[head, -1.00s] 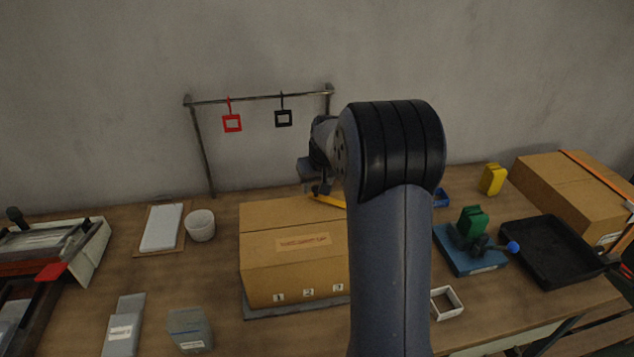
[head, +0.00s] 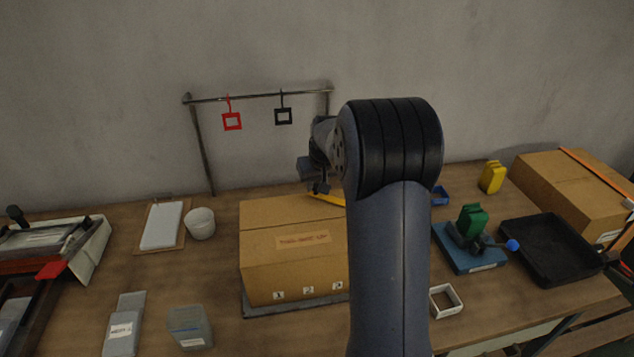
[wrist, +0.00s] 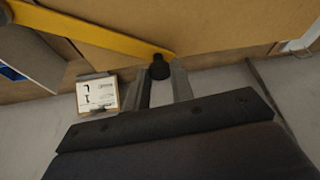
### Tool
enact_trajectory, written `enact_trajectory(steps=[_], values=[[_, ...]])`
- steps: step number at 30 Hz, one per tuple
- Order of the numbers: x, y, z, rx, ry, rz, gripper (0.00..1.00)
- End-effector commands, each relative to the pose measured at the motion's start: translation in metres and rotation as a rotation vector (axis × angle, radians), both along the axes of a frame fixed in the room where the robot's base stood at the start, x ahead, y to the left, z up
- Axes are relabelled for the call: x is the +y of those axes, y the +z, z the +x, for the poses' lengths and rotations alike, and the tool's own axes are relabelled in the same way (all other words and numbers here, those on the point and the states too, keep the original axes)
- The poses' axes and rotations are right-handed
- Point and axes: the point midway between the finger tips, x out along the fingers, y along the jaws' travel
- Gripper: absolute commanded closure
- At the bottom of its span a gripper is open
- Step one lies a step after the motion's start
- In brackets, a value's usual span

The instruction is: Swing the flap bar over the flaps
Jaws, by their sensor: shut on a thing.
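The flap bar is a yellow bar (head: 328,199) at the back right edge of the cardboard box (head: 290,260), partly hidden by my arm. In the wrist view the yellow bar (wrist: 100,34) runs from the upper left to a black knob (wrist: 159,68) at its end. My gripper (wrist: 160,85) is shut on this knob, with a grey finger on each side. My gripper also shows in the head view (head: 320,188), behind the box. The box top looks closed, with a label across its front part; its right side is hidden by my arm.
A rail with a red and a black square tag (head: 283,117) stands behind the box. A white cup (head: 200,224) and a clipboard (head: 161,226) are to its left. A blue fixture (head: 470,250) and a black tray (head: 552,250) are to its right.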

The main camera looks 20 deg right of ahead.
Motion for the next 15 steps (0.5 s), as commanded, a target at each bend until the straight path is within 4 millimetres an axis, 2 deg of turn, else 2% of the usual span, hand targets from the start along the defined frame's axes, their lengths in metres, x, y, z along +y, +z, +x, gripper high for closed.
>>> enact_trajectory(steps=[8,15], values=[[0.0007,0.0,-0.0007,-0.001,0.007,0.0,1.0],[0.0092,-0.0016,-0.0097,-0.002,0.087,0.001,1.0]])
